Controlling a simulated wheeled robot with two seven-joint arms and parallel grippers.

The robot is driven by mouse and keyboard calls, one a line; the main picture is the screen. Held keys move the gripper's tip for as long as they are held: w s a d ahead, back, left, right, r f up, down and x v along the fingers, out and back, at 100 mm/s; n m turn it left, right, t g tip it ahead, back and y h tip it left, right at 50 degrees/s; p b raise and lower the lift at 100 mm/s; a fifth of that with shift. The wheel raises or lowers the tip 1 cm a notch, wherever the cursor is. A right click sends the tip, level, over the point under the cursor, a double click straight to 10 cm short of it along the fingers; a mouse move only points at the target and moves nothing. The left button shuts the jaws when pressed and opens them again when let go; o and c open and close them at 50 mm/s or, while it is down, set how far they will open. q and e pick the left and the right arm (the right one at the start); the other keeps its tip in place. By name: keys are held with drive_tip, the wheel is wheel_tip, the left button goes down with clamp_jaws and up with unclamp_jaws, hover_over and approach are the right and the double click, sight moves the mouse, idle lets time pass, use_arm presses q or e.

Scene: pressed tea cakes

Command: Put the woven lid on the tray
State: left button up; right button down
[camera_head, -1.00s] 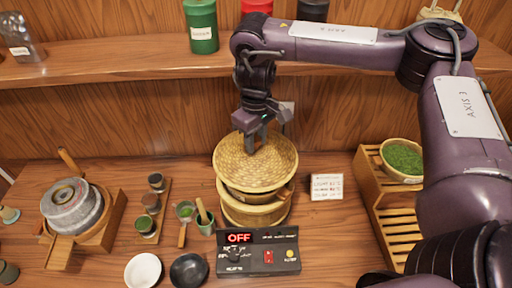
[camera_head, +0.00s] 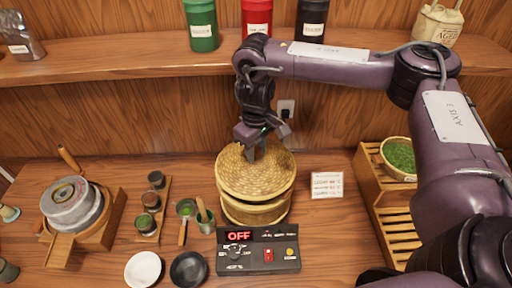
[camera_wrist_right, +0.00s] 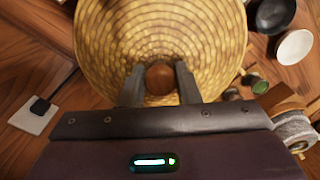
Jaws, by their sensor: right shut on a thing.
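The round woven lid (camera_head: 268,178) is over the round woven tray (camera_head: 257,217) in the middle of the table, roughly level and lined up with it. It looks to be down at the tray's rim, but I cannot tell whether it bears fully all round. My right gripper (camera_head: 256,154) points down at the lid's centre. In the right wrist view the fingers (camera_wrist_right: 160,86) are closed on both sides of the lid's brown knob (camera_wrist_right: 160,78), and the lid (camera_wrist_right: 160,30) fills the top. The tray's inside is hidden under the lid. My left gripper is out of view.
A control box reading OFF (camera_head: 258,252) stands just in front of the tray. A price card (camera_head: 327,185) and wooden rack (camera_head: 390,215) are to the right. A stone mill (camera_head: 72,203) is at the left.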

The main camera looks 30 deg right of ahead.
sight(256, 150)
drive_tip(key=c, duration=1.1)
unclamp_jaws()
drive_tip(key=shift+r, duration=0.15)
drive_tip(key=shift+r, duration=0.35)
wheel_tip(256, 150, up, 12)
drive_tip(key=shift+r+b, duration=0.15)
drive_tip(key=shift+b, duration=0.15)
drive_tip(key=shift+s, duration=0.1)
